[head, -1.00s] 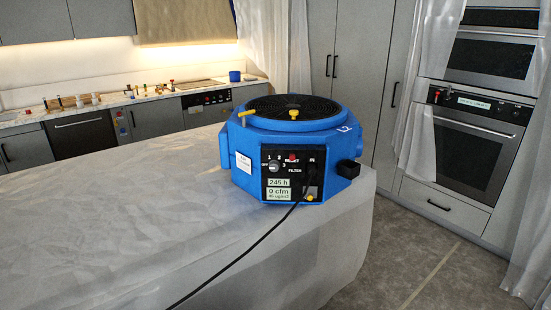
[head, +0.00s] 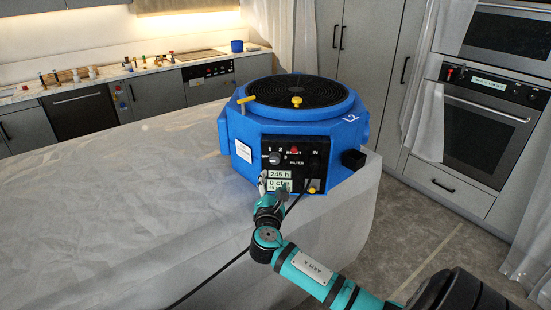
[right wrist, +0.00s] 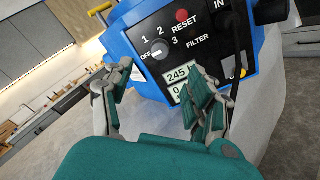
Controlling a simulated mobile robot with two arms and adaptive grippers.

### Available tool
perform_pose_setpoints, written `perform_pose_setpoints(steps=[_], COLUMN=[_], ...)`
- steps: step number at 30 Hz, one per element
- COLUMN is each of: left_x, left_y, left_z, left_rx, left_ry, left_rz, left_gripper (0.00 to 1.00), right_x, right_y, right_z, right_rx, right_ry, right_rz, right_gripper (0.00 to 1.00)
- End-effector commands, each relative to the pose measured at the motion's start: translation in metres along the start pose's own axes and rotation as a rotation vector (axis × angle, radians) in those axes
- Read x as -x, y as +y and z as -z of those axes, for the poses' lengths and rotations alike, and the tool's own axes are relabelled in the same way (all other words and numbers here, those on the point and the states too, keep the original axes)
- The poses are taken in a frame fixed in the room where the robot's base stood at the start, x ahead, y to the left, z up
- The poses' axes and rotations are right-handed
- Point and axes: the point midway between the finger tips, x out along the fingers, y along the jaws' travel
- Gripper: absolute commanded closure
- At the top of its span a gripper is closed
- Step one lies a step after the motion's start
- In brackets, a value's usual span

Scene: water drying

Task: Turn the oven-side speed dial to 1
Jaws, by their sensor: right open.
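A blue air-filter unit (head: 232,150) stands on the covered table, with a round black grille on top. Its black front panel (head: 312,160) carries the speed dial (head: 274,158), a grey knob with OFF, 1, 2 and 3 around it. The dial (right wrist: 158,47) also shows in the right wrist view, ahead of the fingers; its exact setting is too small to tell. A display (head: 279,175) below it reads 245 h. My right gripper (head: 273,186) is open and empty in front of the panel, just below the dial, and covers part of the displays. My left gripper is not in view.
A black cable (head: 215,271) runs from the panel across the sheeted table (head: 110,220). A wall oven (head: 485,130) stands at the right, and a cluttered counter (head: 75,83) at the back left. The table's left is clear.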

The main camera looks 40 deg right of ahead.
Motion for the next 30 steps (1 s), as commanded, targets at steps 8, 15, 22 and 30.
perform_pose_setpoints(steps=[8, 15, 22, 30], left_x=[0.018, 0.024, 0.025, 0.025], left_y=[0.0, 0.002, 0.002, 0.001], left_z=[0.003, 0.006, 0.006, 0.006], left_rx=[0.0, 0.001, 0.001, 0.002], left_ry=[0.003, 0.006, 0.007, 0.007], left_rz=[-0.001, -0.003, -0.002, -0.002], left_gripper=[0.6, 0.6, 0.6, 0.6], right_x=[-0.064, -0.104, -0.118, -0.119], right_y=[0.002, 0.001, 0.0, -0.001], right_z=[-0.003, 0.0, 0.001, 0.001], right_rx=[0.0, -0.001, -0.001, -0.002], right_ry=[-0.002, 0.0, 0.002, 0.002], right_rz=[0.002, 0.002, 0.001, 0.0], right_gripper=[0.43, 0.43, 0.43, 0.43])
